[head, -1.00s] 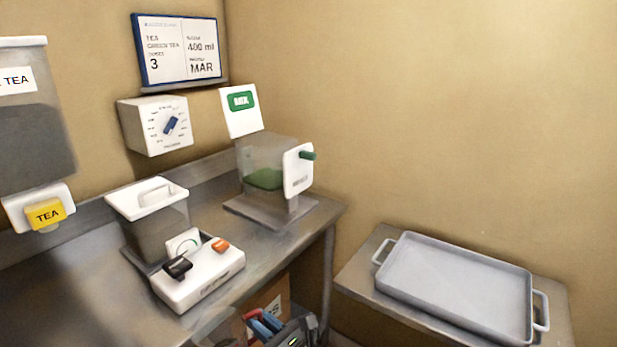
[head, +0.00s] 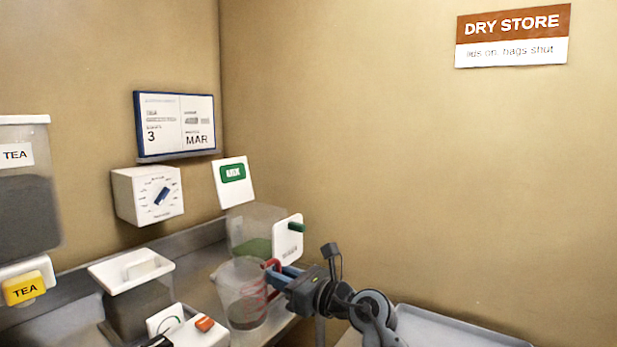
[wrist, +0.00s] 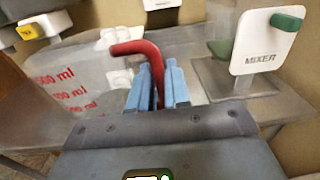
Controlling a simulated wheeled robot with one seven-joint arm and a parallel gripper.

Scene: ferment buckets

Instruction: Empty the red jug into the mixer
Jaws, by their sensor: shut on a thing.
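The red jug (head: 240,288) is a clear measuring jug with red markings and a red handle (wrist: 138,50). My gripper (head: 277,276) is shut on the red handle, with its blue fingers on both sides of it in the wrist view (wrist: 158,88). The jug is roughly upright in the head view, in front of the mixer. A little dark content shows low in it. The mixer (head: 288,240) is a clear tank with green content and a white front plate with a green lever. In the wrist view its plate (wrist: 266,45) reads MIXER, to the right of my fingers.
A lidded clear container (head: 135,305) stands left of the jug. A white unit with an orange button (head: 205,323) sits at the front. A yellow-tagged tea dispenser (head: 25,290) is far left. A grey tray (head: 455,330) is at right, partly behind my arm. A MIX sign (head: 233,180) stands behind the mixer.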

